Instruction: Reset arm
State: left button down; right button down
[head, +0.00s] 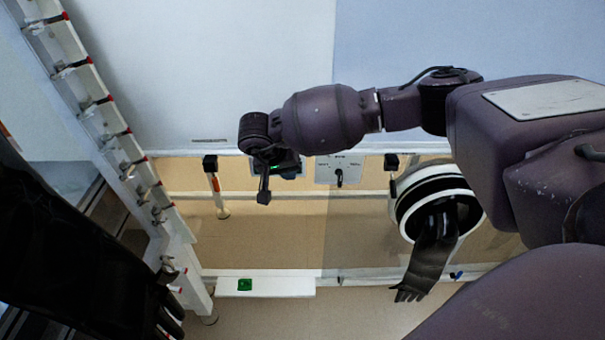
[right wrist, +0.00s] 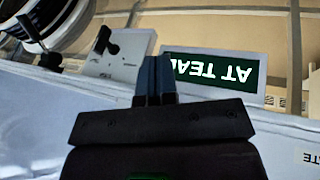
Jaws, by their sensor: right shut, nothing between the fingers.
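My right arm comes in from the right in the head view. Its gripper (head: 264,192) hangs in front of the wall, just left of a small display box (head: 290,168). In the right wrist view, the gripper fingers (right wrist: 155,78) are together with nothing between them. Beyond them is the dark green display (right wrist: 214,70) with white lettering upside down. Beside it is a pale panel with a black knob (right wrist: 106,42), which also shows in the head view (head: 338,172). I cannot tell whether the fingers touch anything. My left gripper is not in view.
A white-ringed port (head: 407,226) with a hanging black glove (head: 432,250) is at right. Another black glove (head: 80,260) fills the lower left. A white slanted rail (head: 95,105) with several red-tipped valves runs along the left. A shelf with a green item (head: 245,285) is below.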

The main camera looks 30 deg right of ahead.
jog(key=shift+a+r, duration=0.35)
jog(key=shift+a, duration=0.1)
